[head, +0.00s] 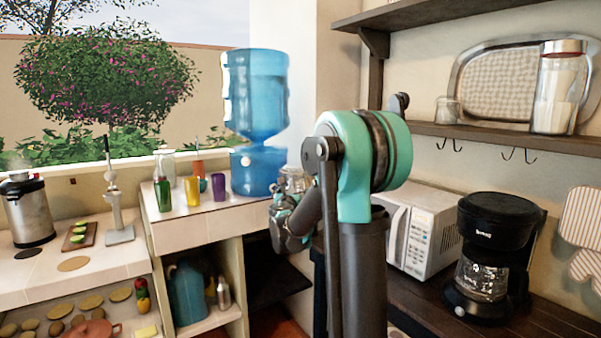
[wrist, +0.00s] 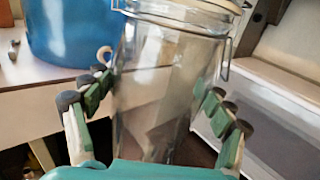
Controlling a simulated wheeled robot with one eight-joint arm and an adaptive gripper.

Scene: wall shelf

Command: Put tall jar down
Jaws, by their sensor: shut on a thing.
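The tall jar (wrist: 165,85) is clear glass with a wire clamp and a pale lid rim, and looks empty. In the wrist view it stands between the green-padded fingers of my gripper (wrist: 158,98), which is shut on it. In the head view the jar (head: 293,180) shows only in part, just left of my arm, with my gripper (head: 284,212) around it. It is held in the air in front of the counter with the blue water dispenser. My arm hides much of it.
The water dispenser (head: 256,120) stands close behind the jar, beside several coloured cups. A white microwave (head: 425,235) and black coffee maker (head: 490,260) stand on the right counter. The wall shelf (head: 480,132) holds a lidded glass jar (head: 556,90), a small glass (head: 447,110) and a tray (head: 500,85).

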